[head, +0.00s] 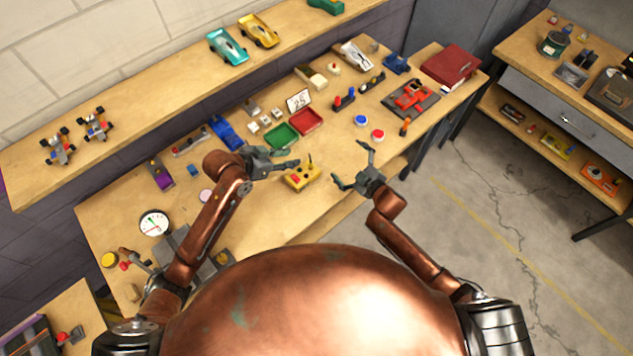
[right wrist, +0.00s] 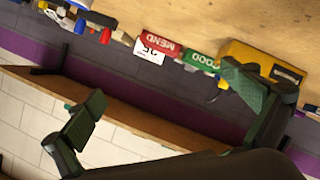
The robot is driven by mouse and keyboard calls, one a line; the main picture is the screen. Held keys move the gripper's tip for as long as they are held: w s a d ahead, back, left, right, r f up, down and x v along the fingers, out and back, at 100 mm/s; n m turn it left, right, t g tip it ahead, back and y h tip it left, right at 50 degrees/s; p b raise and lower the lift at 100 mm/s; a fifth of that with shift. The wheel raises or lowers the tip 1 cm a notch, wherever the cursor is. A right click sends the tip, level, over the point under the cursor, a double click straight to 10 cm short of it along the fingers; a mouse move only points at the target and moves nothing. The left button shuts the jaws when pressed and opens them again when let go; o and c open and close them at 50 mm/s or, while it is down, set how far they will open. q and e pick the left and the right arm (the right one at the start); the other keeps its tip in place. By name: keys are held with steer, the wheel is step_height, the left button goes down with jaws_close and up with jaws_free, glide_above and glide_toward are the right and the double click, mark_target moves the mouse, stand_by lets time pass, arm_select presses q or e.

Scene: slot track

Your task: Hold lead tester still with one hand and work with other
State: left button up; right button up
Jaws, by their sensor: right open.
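The lead tester appears to be the yellow box (head: 301,179) with small dark posts on top, near the front middle of the bench. It also shows in the right wrist view (right wrist: 262,58), partly behind a finger of my right gripper. My left gripper (head: 296,157) is just behind and left of the box, its fingers spread; I cannot tell whether they touch it. My right gripper (head: 352,163) is open and empty, right of the box and apart from it. In the right wrist view its two fingers (right wrist: 175,110) stand wide apart.
Behind the tester are a green tray (head: 281,136), a red tray (head: 306,121) and a white number card (head: 298,100). A blue button (head: 361,120) and a red button (head: 378,134) lie to the right. A shelf with toy cars (head: 228,46) runs along the wall.

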mark_target(308, 177)
steer(key=s+a+f+m+y, duration=0.1)
steer(key=s+a, duration=0.1)
steer(key=a, duration=0.1)
steer(key=s+a+f+m+g, duration=0.1)
steer(key=s+a+m, duration=0.1)
steer(key=a, duration=0.2)
steer(key=s+a+f+m+g+y, duration=0.1)
steer(key=s+a+m, duration=0.1)
steer(key=a, duration=0.2)
steer(key=shift+s+f+y, duration=0.1)
steer(key=shift+s+y, duration=0.15)
steer(key=shift+y, duration=0.05)
steer(key=shift+w+a+f, duration=0.1)
steer(key=shift+a, duration=0.2)
steer(key=shift+x, duration=3.6)
steer(key=shift+f, duration=0.1)
steer(key=c, duration=1)
steer(key=o, duration=1)
steer(key=c, duration=0.9)
